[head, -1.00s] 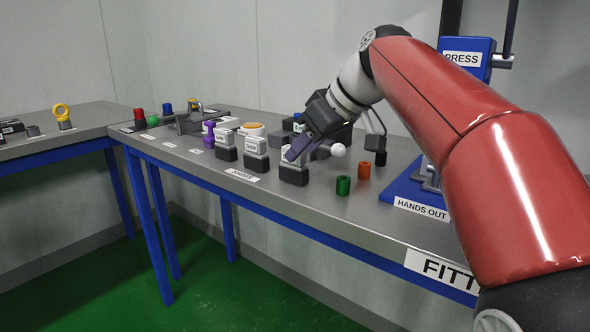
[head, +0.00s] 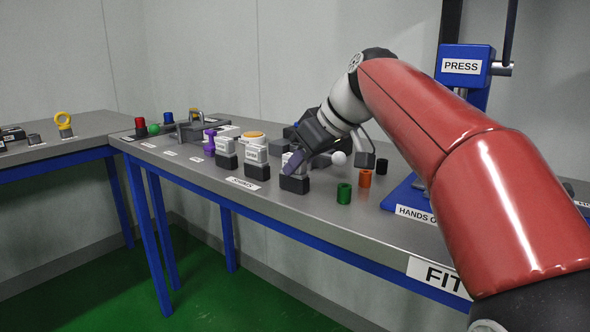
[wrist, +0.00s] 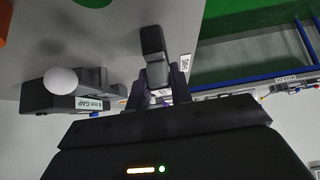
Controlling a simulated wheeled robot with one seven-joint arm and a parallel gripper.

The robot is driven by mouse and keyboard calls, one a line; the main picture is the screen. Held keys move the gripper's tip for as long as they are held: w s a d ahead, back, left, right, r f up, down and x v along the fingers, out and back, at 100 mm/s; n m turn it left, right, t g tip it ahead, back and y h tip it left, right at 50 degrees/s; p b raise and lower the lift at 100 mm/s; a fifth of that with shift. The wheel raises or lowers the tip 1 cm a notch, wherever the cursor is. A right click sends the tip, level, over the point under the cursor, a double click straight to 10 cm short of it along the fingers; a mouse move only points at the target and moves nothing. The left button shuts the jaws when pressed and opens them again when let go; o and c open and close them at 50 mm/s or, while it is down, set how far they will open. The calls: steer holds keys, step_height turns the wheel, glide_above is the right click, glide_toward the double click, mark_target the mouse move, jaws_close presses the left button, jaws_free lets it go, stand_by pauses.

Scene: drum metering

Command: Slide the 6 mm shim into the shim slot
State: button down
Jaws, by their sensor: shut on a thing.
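My gripper (head: 291,161) is shut on the rightmost of three pale, labelled shims (head: 288,170); its label is mostly covered and I cannot read the size. This shim stands over a black holder block (head: 295,184), and I cannot tell whether it is still seated. In the wrist view the pale shim (wrist: 160,93) is between my fingers, with the dark block (wrist: 152,42) beyond. A dark fixture with a "GAP" label (wrist: 88,103) and a white ball (wrist: 61,81) is to the left there. The slot opening itself is not visible.
Two other shims (head: 225,146) (head: 256,153) stand in holders to the left, behind a front label (head: 243,183). Green (head: 344,194), orange (head: 365,178) and black (head: 382,166) cylinders stand to the right, before the blue press (head: 466,66). The front bench strip is clear.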

mark_target(288, 155)
steer(key=shift+r, duration=0.1)
steer(key=shift+r+p, duration=1.85)
steer(key=shift+r, duration=0.2)
steer(key=shift+r+p, duration=0.55)
steer(key=shift+r, duration=1.4)
steer(key=shift+d, duration=0.1)
